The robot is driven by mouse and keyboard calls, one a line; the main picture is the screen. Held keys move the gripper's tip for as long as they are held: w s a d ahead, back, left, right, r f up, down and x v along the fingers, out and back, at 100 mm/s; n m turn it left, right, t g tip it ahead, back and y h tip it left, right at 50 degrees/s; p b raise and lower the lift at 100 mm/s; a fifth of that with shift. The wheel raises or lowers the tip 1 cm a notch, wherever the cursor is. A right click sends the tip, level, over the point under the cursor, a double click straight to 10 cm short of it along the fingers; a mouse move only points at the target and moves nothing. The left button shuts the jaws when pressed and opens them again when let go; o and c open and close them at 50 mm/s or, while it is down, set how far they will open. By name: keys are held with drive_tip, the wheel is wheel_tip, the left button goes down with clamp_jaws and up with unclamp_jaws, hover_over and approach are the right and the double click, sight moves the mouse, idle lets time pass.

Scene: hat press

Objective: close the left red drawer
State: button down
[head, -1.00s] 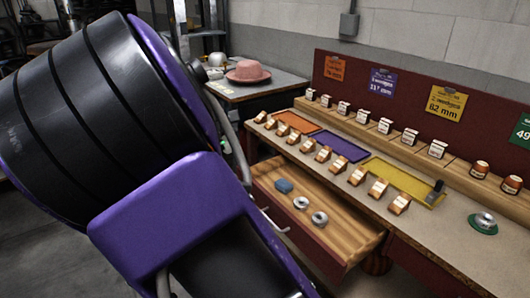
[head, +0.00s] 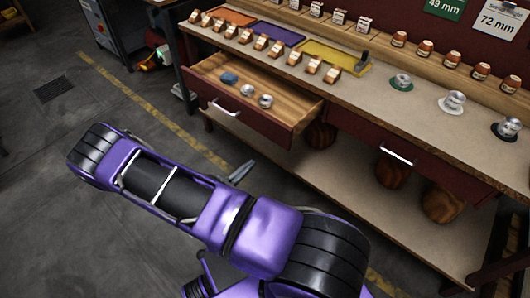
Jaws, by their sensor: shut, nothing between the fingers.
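The left red drawer (head: 262,126) is pulled out from under the workbench, in the upper middle of the head view. It has a dark red front, a pale bar handle (head: 226,107) and a wooden inside.
The workbench top (head: 400,108) holds rows of small labelled blocks, coloured trays and metal parts on round bases. A second red drawer (head: 385,150) to the right is shut. A lower shelf (head: 350,185) carries round wooden pieces. Open floor (head: 60,210) lies to the left.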

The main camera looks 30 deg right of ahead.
sight(281, 137)
drive_tip(key=x, duration=1.3)
drive_tip(key=shift+w+d, duration=0.15)
drive_tip(key=shift+d, duration=0.1)
drive_tip(key=shift+d, duration=0.15)
